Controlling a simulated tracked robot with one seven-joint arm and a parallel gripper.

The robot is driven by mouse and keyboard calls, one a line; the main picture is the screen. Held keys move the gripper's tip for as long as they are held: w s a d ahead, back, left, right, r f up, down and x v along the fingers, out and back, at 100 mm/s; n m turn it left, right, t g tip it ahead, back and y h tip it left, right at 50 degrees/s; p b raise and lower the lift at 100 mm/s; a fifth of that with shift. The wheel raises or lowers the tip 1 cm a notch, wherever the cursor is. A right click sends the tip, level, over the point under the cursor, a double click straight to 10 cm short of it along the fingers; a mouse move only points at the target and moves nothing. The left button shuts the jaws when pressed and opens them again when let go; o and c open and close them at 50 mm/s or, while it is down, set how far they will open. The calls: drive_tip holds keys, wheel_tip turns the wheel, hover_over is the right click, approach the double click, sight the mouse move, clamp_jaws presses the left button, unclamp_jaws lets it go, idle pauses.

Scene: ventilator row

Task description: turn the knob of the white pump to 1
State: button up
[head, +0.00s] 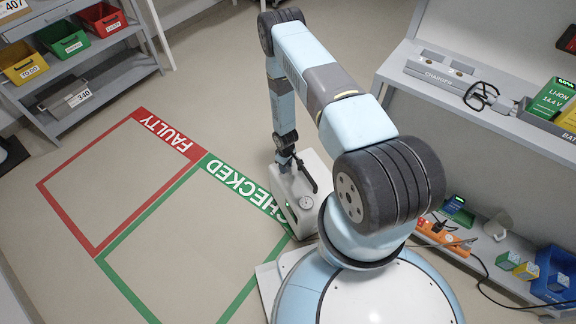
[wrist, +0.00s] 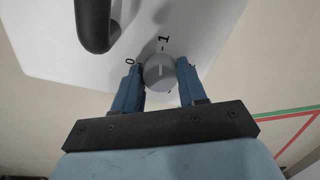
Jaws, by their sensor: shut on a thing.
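The white pump (head: 296,209) stands on the floor below my arm, by the green CHECKED outline. It has a black handle, also large at the top of the wrist view (wrist: 95,25). In the wrist view a grey round knob (wrist: 160,73) sits on the pump's white face, with printed marks 0 to its upper left and 1 above it. A pale line on the knob runs roughly up and down in the picture, about toward the 1. My gripper (wrist: 160,78) is shut on the knob, one blue finger at each side. In the head view the knob is too small to make out.
A red FAULTY outline (head: 103,246) and a green CHECKED outline (head: 148,222) mark open floor to the left. A grey shelf with bins (head: 75,60) stands at the upper left. A workbench (head: 470,105) with chargers, and a lower shelf with boxes and cables, are at the right.

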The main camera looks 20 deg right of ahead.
drive_tip(key=shift+w+a+m, duration=0.1)
drive_tip(key=shift+w+m, duration=0.15)
drive_tip(key=shift+m, duration=0.15)
drive_tip(key=o, duration=1.1)
drive_tip(key=shift+s, duration=0.1)
drive_tip(key=shift+c, duration=0.2)
wheel_tip(320, 180, up, 14)
drive_tip(key=shift+f, duration=0.15)
idle(0.4)
